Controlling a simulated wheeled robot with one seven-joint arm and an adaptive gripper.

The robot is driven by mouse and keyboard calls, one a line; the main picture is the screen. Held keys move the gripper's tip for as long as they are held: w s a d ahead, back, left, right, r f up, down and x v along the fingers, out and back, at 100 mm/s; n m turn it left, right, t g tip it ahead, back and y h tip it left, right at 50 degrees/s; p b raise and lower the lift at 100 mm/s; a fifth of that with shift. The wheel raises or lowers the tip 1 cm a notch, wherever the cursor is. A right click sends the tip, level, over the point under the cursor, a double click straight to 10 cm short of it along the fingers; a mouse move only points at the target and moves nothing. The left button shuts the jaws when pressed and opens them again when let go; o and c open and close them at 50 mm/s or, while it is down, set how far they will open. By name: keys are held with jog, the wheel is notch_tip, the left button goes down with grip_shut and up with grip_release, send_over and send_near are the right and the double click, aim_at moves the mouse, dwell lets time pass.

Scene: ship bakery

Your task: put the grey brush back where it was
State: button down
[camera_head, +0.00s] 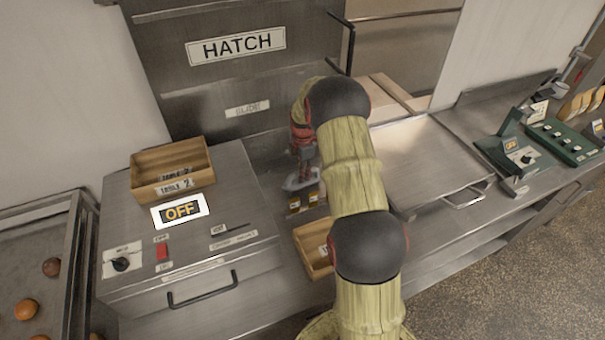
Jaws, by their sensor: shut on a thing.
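My arm comes up from the bottom of the head view and bends over toward the hatch. My gripper (304,160) points down in front of the hatch, behind and left of my arm. It is shut on a small pale grey thing, which appears to be the grey brush (297,182). The brush is just below the fingers, close over the counter between the box with the OFF card and my arm. I cannot tell whether it touches the counter. The fingers are small, and my arm covers the area to their right.
A wooden TABLE 2 tray (172,188) stands on the metal box (240,195) at left. Small yellow-labelled items (304,201) and another wooden tray (312,262) sit near my arm. A flat metal lid (425,165) lies right. Round fruits lie in the rack (75,240) at far left.

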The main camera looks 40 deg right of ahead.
jog(key=c, duration=1.7)
grip_release()
jog(key=shift+f, duration=0.15)
jog(key=shift+o, duration=0.2)
notch_tip(320, 180, up, 12)
jog(key=s+a+r+m+t, duration=0.1)
jog(key=s+a+r+m, duration=0.3)
jog(key=a+r, duration=0.5)
jog(key=s+a+r+m+t, duration=0.1)
jog(key=s+a+r+m, duration=0.1)
jog(key=s+a+r, duration=0.6)
jog(key=s+a+r+m+t, duration=0.1)
jog(key=s+a+m, duration=0.3)
jog(key=s, duration=0.6)
jog(key=s+a+r+m+t, duration=0.2)
jog(key=s+a+m, duration=0.3)
jog(key=s+a, duration=0.4)
jog(key=shift+s+a+r+p, duration=0.3)
jog(key=shift+s+r, duration=0.25)
jog(key=shift+s, duration=0.2)
